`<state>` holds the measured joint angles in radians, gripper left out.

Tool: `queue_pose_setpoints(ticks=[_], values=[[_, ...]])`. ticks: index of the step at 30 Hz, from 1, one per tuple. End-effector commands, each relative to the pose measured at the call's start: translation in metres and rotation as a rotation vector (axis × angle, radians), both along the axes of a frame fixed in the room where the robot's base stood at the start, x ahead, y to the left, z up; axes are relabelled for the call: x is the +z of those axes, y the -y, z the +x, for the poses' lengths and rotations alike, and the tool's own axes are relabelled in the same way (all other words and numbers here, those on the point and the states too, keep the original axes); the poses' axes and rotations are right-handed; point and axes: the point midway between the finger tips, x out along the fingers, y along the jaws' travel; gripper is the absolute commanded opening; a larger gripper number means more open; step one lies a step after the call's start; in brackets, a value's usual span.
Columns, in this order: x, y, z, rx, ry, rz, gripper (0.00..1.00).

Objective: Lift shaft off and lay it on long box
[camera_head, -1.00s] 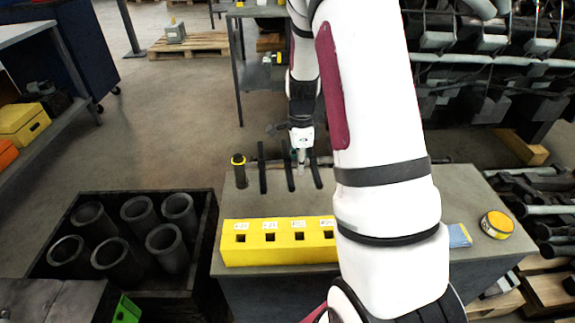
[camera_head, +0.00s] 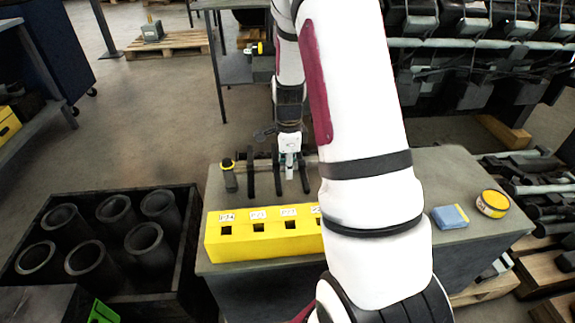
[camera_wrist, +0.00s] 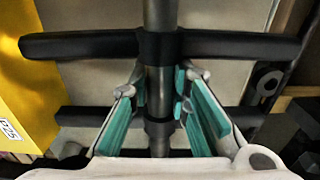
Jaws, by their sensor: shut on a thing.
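The shaft (camera_wrist: 159,14) is a grey rod running up and down the wrist view, with dark crosswise levers (camera_wrist: 235,46) on it. My gripper (camera_wrist: 162,88) has its teal-padded fingers on either side of the shaft, closed on it between two levers. In the head view my gripper (camera_head: 289,172) points down among the black levers (camera_head: 276,176) over the grey table, behind the long box. The long box (camera_head: 262,247) is yellow with labelled square holes; my arm hides its right end. It shows at the left of the wrist view (camera_wrist: 22,95). Whether the shaft is clear of its support cannot be told.
The grey table (camera_head: 440,180) also bears a black-and-yellow cylinder (camera_head: 229,177), a blue pad (camera_head: 449,217) and a round yellow tin (camera_head: 492,204). A dark crate (camera_head: 190,225) of several hollow cylinders stands left. Racked metal parts (camera_head: 530,180) stand right. The table's right part has bare room.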

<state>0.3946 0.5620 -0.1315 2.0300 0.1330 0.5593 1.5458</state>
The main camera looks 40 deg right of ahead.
Motion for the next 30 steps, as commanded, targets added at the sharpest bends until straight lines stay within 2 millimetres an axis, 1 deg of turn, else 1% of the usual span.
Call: queue_pose_setpoints(ticks=[3,11,12,14,15,24,26,29,30], values=[[-0.005,0.001,0.001,0.0,0.002,-0.002,0.0],[-0.004,0.001,0.001,0.0,0.002,-0.002,0.0],[-0.004,0.001,0.001,0.0,0.002,-0.002,0.24],[-0.004,0.001,0.001,0.0,0.002,-0.002,0.38],[-0.004,0.001,0.001,0.0,0.002,-0.002,0.41],[-0.005,0.0,0.0,0.0,-0.001,0.001,0.41],[-0.001,0.0,0.0,0.0,0.001,-0.001,0.41],[0.011,0.001,0.001,0.0,0.002,-0.002,0.41],[0.017,0.001,0.001,0.0,0.004,-0.003,0.41]])
